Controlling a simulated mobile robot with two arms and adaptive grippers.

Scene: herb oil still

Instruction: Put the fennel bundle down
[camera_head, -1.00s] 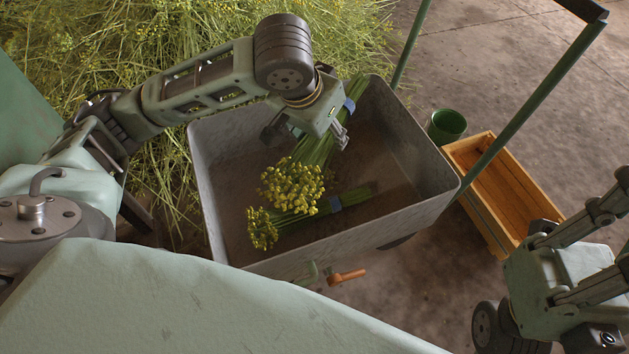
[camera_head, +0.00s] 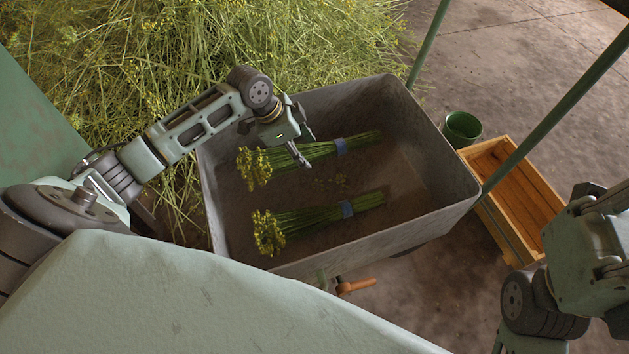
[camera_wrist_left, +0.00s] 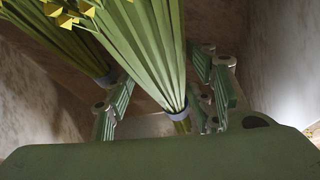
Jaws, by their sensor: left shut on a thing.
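My left gripper (camera_head: 297,152) is shut on a fennel bundle (camera_head: 318,150), green stems with yellow flower heads at the left and a blue tie. The bundle lies roughly level, low inside the grey cart tub (camera_head: 425,215); I cannot tell whether it touches the floor of the tub. In the left wrist view the held bundle (camera_wrist_left: 150,50) passes between the fingers, its tie close to them. A second fennel bundle (camera_head: 315,217) lies on the tub floor nearer to me, apart from it, and also shows in the left wrist view (camera_wrist_left: 62,38). My right gripper's fingers are not visible.
The tub's walls enclose both bundles; bare floor shows at its right side. A green bucket (camera_head: 462,129) and a wooden crate (camera_head: 497,237) stand to the right. An orange handle (camera_head: 356,286) sticks out below the near wall. Loose cut fennel (camera_head: 180,50) is heaped behind.

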